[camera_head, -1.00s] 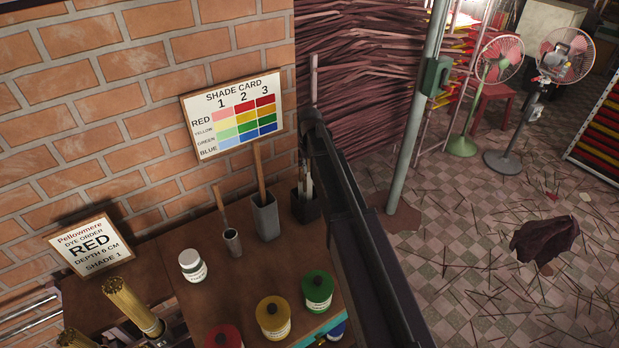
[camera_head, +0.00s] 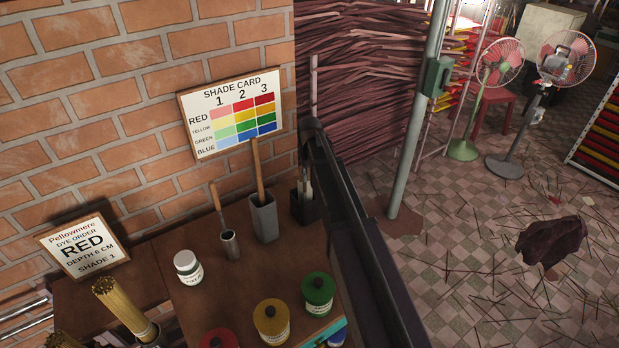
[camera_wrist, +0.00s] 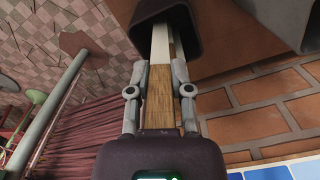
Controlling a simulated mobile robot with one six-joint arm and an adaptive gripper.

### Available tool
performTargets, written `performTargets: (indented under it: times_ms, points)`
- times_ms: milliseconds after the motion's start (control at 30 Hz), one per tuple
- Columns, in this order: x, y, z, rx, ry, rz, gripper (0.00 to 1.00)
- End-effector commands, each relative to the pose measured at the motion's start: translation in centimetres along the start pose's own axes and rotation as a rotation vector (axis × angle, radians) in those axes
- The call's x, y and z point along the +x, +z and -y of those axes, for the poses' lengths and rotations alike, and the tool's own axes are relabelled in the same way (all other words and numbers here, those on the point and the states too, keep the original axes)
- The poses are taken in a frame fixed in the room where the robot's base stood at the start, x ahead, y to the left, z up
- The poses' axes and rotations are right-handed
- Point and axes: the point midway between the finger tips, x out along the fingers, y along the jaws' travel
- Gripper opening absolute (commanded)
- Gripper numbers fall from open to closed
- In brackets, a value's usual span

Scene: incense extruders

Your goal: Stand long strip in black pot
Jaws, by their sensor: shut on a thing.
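The black pot (camera_head: 306,210) stands at the back right of the brown table, partly behind my arm. Pale strip ends show above its rim. In the wrist view its dark mouth (camera_wrist: 192,30) is at the top. My gripper (camera_wrist: 160,90) is shut on a long wooden strip (camera_wrist: 159,105) with a white end. That end points into the pot's mouth; whether it touches the bottom is hidden.
A grey square pot (camera_head: 264,220) with a wooden stick and a small metal cup (camera_head: 230,245) stand left of the black pot. A white jar (camera_head: 188,268), yellow jar (camera_head: 271,322) and green jar (camera_head: 317,295) stand in front. A brick wall (camera_head: 90,120) is behind.

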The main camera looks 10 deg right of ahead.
Motion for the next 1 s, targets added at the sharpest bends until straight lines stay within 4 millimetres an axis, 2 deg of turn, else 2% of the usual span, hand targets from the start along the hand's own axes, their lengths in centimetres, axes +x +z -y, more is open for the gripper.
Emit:
performTargets:
  times_ms: [233, 267, 333, 367, 767, 1000]
  points:
    - [0.44, 0.00, 0.12, -0.001, 0.000, 0.000, 0.06]
    - [0.31, 0.00, 0.12, -0.001, 0.000, 0.000, 0.36]
    - [0.28, 0.00, 0.11, -0.001, 0.000, 0.000, 0.57]
    - [0.28, 0.00, 0.11, -0.001, 0.000, 0.000, 0.62]
    - [0.22, 0.00, 0.10, -0.001, 0.000, 0.000, 0.62]
    - [-0.53, 0.00, 0.10, -0.001, 0.000, 0.000, 0.62]
